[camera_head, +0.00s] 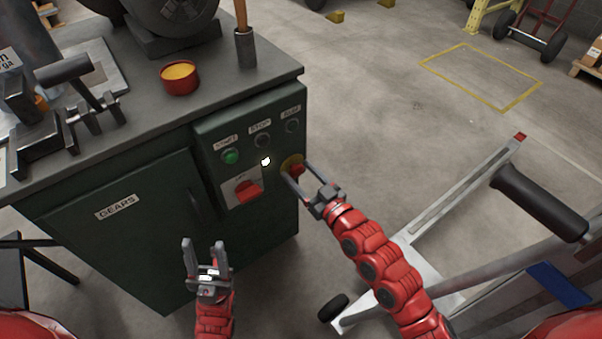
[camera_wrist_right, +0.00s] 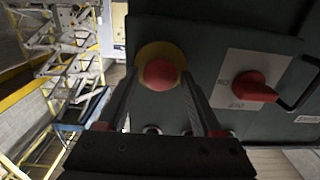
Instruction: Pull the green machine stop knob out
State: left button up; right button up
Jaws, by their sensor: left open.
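The stop knob (camera_head: 297,170) is a red mushroom button on a yellow disc, on the front panel of the green machine (camera_head: 145,225). It also shows in the right wrist view (camera_wrist_right: 160,74), centred ahead of the fingers. My right gripper (camera_head: 296,169) is open, with one finger on each side of the knob. In the right wrist view (camera_wrist_right: 158,80) a gap shows between the knob and each finger; how deep the tips reach is unclear. My left gripper (camera_head: 202,243) is open and empty, in front of the machine's lower door.
A red rotary switch (camera_head: 247,190) and a green button (camera_head: 230,157) sit left of the knob; it shows beside the knob in the wrist view. A cart with a black handle (camera_head: 540,203) stands at the right. Open floor lies behind it.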

grip_shut()
jog(key=shift+s+d+b, duration=0.35)
jog(key=shift+s+b, duration=0.05)
jog(key=shift+s, duration=0.1)
jog(key=shift+o, duration=1.4)
grip_release()
jog(key=shift+s+d, duration=0.1)
